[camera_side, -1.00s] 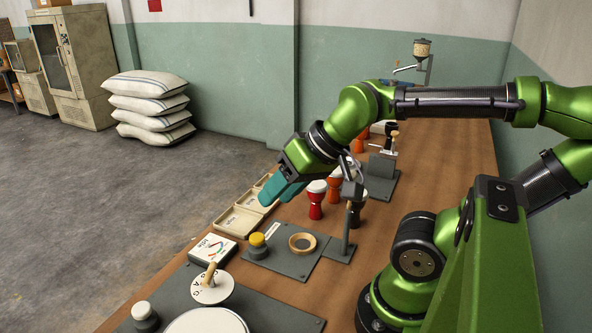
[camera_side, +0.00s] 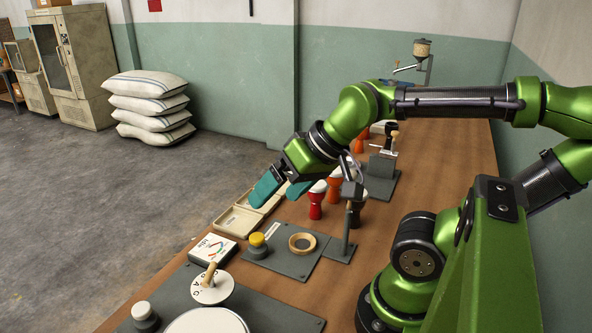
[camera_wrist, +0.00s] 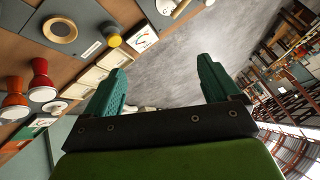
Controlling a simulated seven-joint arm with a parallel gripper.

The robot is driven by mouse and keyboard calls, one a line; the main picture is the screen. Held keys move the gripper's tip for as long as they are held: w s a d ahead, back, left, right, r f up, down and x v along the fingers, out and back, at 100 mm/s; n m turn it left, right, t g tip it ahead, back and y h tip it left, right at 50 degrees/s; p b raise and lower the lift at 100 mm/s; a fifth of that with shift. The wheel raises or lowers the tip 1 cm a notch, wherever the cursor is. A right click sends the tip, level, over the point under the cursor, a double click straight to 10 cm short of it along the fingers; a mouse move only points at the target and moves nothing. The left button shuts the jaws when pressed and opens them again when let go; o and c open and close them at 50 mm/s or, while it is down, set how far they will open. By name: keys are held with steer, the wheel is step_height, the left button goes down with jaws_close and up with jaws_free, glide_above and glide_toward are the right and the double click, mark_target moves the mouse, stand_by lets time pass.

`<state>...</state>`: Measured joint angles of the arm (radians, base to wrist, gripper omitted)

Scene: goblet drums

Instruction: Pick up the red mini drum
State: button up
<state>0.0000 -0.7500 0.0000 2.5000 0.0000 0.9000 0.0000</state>
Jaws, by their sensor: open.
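The red mini drum (camera_side: 316,199) stands upright on the wooden bench in the side view, with a pale top and a narrow waist. In the wrist view the red drum (camera_wrist: 41,80) shows at the left, outside the fingers. My gripper (camera_side: 282,192) is open and empty, with teal fingers spread apart. It hangs above the bench edge near the shallow trays, to the left of the red drum and not touching it. In the wrist view my gripper (camera_wrist: 163,85) has a wide gap, with grey floor between the fingers.
Orange drums (camera_side: 335,184) and a dark drum (camera_side: 357,208) stand close to the red one. A grey plate (camera_side: 290,262) with a wooden ring (camera_side: 302,243), a yellow-topped knob (camera_side: 258,244) and a post stands in front. Shallow trays (camera_side: 238,221) line the bench's left edge.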

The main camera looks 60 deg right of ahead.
steer(key=m+g+h, duration=0.3)
steer(key=m, duration=3)
glide_toward(320, 185)
steer(key=x, duration=0.8)
steer(key=shift+w+d+f, duration=0.1)
steer(key=shift+f, duration=0.25)
steer(key=shift+w+x, duration=0.1)
steer(key=shift+x, duration=1.25)
steer(key=shift+w+x, duration=0.15)
steer(key=shift+x, duration=1.2)
steer(key=shift+r, duration=0.1)
